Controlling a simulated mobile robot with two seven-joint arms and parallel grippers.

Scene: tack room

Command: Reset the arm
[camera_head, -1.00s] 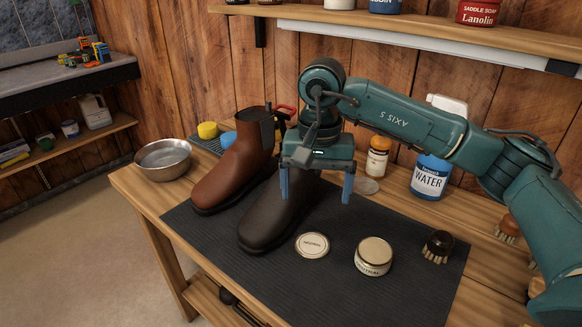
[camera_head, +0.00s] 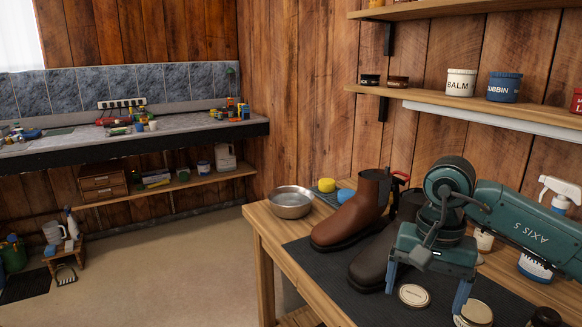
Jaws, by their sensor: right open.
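My right gripper (camera_head: 427,292) hangs over the workbench at the lower right, its two blue fingers apart and pointing down. The right arm (camera_head: 520,225) comes in from the right edge. The dark brown boot (camera_head: 372,262) stands behind the gripper and is partly hidden by it. The brown boot (camera_head: 350,218) stands upright to its left. My left gripper is not in view.
The bench's dark mat (camera_head: 318,262) also holds a round lid (camera_head: 414,296) and a jar (camera_head: 477,311) near the fingers. A metal bowl (camera_head: 290,202) stands at the bench's left corner. A shelf (camera_head: 430,98) with tins runs above. Open floor (camera_head: 180,270) lies to the left.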

